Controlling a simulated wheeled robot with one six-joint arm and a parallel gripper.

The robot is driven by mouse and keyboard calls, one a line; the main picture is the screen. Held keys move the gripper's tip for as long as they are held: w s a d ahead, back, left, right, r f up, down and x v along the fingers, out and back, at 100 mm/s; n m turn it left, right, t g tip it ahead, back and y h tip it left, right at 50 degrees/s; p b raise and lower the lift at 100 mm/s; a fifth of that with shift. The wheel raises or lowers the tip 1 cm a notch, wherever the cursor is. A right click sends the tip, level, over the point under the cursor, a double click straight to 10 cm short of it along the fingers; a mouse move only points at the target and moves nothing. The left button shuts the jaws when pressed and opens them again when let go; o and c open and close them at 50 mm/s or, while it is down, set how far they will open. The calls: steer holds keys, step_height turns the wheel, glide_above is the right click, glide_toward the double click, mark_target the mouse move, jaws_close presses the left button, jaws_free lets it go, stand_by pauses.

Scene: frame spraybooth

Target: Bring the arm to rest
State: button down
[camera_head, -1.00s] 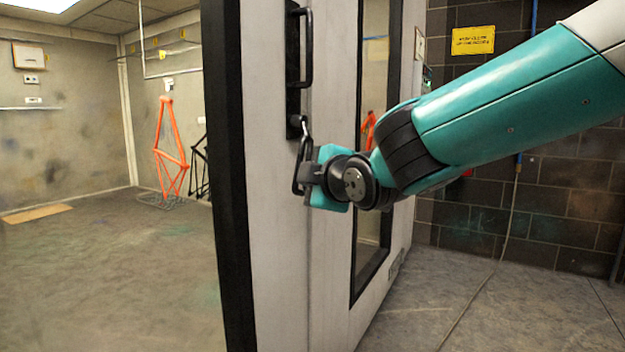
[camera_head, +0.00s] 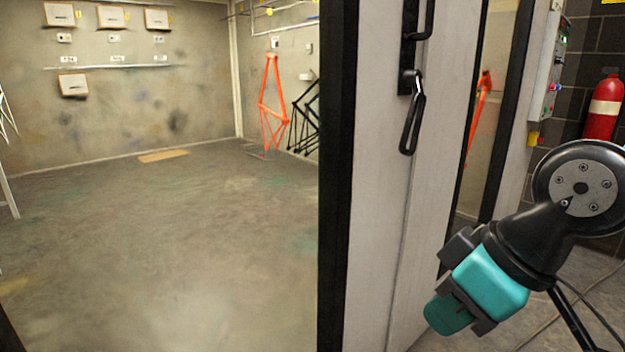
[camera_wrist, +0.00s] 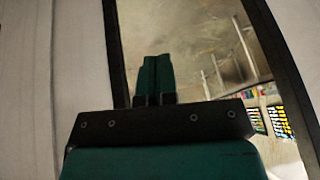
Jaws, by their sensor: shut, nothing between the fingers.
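My gripper (camera_head: 448,314) hangs low at the right of the head view, in front of the pale door (camera_head: 395,190) and apart from its handle. The lever handle (camera_head: 413,122) hangs down from its black plate. In the wrist view, my gripper's teal fingers (camera_wrist: 157,76) are together with nothing between them. They point toward the door's window (camera_wrist: 190,35), which has a dark frame. The upper part of my arm is out of view.
The door stands open, its black edge (camera_head: 338,200) facing the booth. The booth floor (camera_head: 170,240) is wide and clear. An orange bicycle frame (camera_head: 271,105) hangs at the back. A red fire extinguisher (camera_head: 603,108) and a control box (camera_head: 547,70) are at the right.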

steer(key=s+m+g+p, duration=0.1)
steer(key=s+g, duration=0.2)
steer(key=s, duration=0.4)
step_height(320, 180, up, 17)
steer(key=p, duration=1.7)
steer(key=shift+w+d+r, duration=0.15)
steer(key=shift+d, duration=0.05)
